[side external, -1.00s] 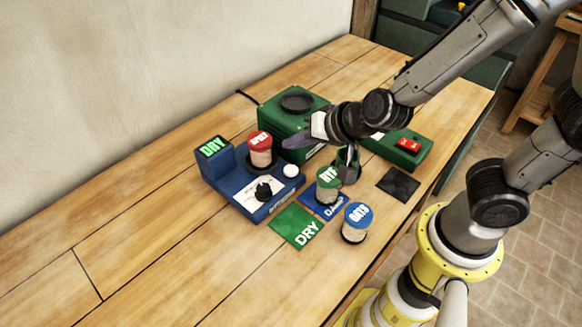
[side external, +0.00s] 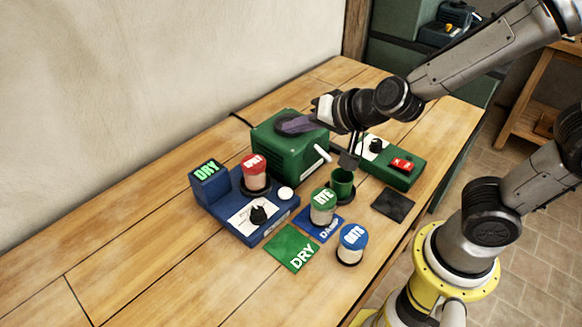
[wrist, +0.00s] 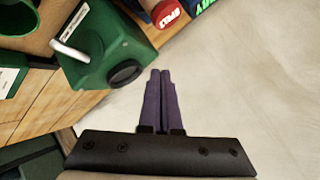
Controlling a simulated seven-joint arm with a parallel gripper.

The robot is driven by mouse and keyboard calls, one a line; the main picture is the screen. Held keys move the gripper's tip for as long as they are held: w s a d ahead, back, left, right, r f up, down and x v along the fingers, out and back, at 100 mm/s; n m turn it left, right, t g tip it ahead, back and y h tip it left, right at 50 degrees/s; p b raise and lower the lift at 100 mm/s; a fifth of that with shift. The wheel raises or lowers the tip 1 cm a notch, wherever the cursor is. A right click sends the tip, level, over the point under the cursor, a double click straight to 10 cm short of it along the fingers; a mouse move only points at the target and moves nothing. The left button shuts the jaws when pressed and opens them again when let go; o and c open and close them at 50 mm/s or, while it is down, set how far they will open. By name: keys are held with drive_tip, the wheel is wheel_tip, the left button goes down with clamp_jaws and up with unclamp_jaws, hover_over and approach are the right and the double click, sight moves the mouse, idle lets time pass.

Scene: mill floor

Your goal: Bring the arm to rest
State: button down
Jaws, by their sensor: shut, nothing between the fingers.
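My gripper (side external: 280,127) is shut and empty, its purple fingers pressed side by side. In the side external view it overlaps the dark round top of the green mill (side external: 287,152); I cannot tell its exact height above it. In the wrist view the fingertips (wrist: 160,74) point toward the mill (wrist: 112,45) and the red-lidded jar (wrist: 165,14), with pale wall filling the right side. The red-lidded jar (side external: 255,175) stands upright on the blue device (side external: 238,222), whose display reads DRY.
A green-lidded jar (side external: 322,208), blue-lidded jar (side external: 351,246), green DRY card (side external: 286,245) and green cup (side external: 342,184) stand or lie in front. A switch box (side external: 400,172) with a red switch and a dark square mat (side external: 393,206) are right. The left tabletop is bare.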

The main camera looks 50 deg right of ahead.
drive_tip(key=s+d+r+n+y, duration=0.25)
drive_tip(key=s+r+n, duration=0.25)
drive_tip(key=s+r, duration=0.35)
drive_tip(key=s+d+f+n+g+h, duration=0.1)
drive_tip(key=s+d+f+n+g, duration=0.1)
drive_tip(key=s, duration=0.3)
drive_tip(key=s+d+f+n+g+h, duration=0.1)
drive_tip(key=s+d+f+g+h, duration=0.1)
drive_tip(key=s, duration=0.4)
drive_tip(key=shift+d+f+n+g, duration=0.4)
drive_tip(key=shift+d+f+g, duration=0.05)
drive_tip(key=shift+g, duration=0.15)
